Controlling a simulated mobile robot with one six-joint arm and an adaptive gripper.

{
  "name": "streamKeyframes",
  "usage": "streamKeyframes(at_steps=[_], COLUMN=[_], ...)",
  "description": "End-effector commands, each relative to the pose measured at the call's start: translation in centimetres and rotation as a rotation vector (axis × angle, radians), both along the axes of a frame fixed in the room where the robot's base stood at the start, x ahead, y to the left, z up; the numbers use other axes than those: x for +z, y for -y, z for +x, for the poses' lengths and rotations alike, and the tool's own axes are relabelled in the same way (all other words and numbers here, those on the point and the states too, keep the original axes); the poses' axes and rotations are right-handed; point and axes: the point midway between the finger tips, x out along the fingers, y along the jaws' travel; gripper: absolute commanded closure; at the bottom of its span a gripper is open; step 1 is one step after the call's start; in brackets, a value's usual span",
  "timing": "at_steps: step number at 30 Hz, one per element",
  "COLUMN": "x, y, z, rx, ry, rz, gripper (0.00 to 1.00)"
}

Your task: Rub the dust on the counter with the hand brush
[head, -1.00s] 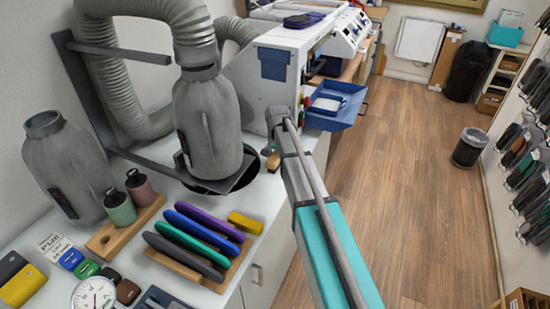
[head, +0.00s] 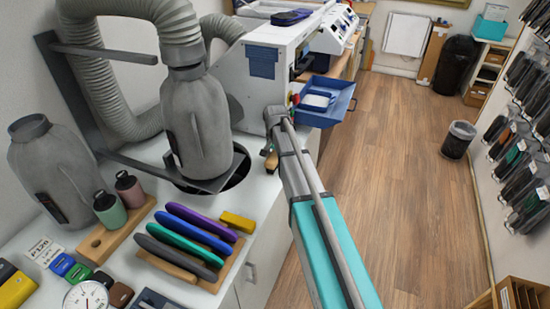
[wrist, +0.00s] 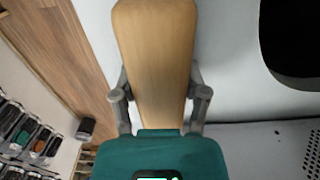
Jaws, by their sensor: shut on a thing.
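The hand brush (wrist: 155,60) shows in the wrist view as a long pale wooden body. My gripper (wrist: 160,98) is shut on it, with one grey finger on each side. In the head view only a small brown part of the brush (head: 271,160) shows beside the end of my arm, low by the counter's right edge. My arm hides the rest of the brush and the fingers there. The white counter (head: 258,190) runs along the left. I cannot make out dust on it, and the bristles are hidden, so contact cannot be told.
A grey bottle-shaped dust bag (head: 200,125) hangs over a dark round opening, left of my arm. A rack of coloured tools (head: 195,240) lies nearer. A white machine (head: 262,75) with a blue tray (head: 322,100) stands beyond.

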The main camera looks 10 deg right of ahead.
Motion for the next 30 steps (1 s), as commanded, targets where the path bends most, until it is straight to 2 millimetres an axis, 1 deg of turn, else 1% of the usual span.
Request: streamKeyframes(at_steps=[18, 30], x=[-0.3, -0.4], y=[2.9, 3.2], z=[-2.1, -2.4], rx=[-0.001, -0.001], ry=[-0.001, -0.002], rz=[-0.001, -0.003], gripper=[1.00, 1.00])
